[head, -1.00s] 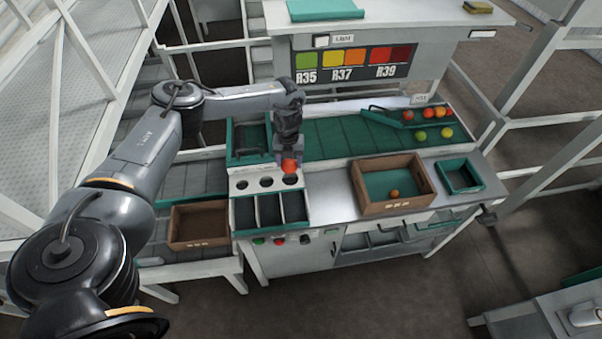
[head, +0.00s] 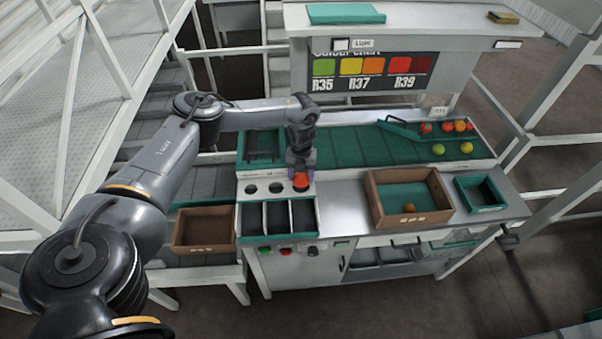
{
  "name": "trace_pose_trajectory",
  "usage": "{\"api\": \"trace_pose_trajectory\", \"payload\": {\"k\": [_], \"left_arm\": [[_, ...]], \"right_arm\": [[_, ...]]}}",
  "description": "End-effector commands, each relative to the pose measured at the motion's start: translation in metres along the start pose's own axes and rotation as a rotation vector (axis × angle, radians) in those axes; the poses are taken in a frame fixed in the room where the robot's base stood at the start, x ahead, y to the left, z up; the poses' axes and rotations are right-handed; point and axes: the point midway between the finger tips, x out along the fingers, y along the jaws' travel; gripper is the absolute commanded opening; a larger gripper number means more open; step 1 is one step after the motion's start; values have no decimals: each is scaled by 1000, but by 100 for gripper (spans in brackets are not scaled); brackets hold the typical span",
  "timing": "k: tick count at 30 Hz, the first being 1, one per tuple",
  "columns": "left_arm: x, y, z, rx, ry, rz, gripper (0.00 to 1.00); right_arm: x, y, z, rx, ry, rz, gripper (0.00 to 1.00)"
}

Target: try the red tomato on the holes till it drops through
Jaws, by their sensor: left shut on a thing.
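My left gripper (head: 300,171) is shut on the red tomato (head: 301,180) and points down. The tomato is at the rightmost hole of the white sizing plate (head: 263,179) and covers much of that hole. I cannot tell whether it touches the rim. The left hole (head: 251,189) and the middle hole (head: 276,187) are empty and dark. Below the plate are three open dark compartments (head: 277,217) with green fronts. My right gripper is not in view.
A cardboard-brown crate (head: 377,206) with an orange fruit (head: 408,208) stands right of the plate, beside a small green tray (head: 480,193). An empty brown box (head: 203,231) is at left. Several tomatoes (head: 457,126) lie on the green belt (head: 345,141). A colour chart (head: 371,70) hangs behind.

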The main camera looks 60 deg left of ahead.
Motion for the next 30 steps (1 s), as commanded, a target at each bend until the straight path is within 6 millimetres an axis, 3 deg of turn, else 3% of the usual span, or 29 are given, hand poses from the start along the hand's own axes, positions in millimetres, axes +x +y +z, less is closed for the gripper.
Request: {"api": "trace_pose_trajectory", "payload": {"k": [30], "left_arm": [[6,0,1,-1,-1,0,47]], "right_arm": [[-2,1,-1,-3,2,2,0]]}}
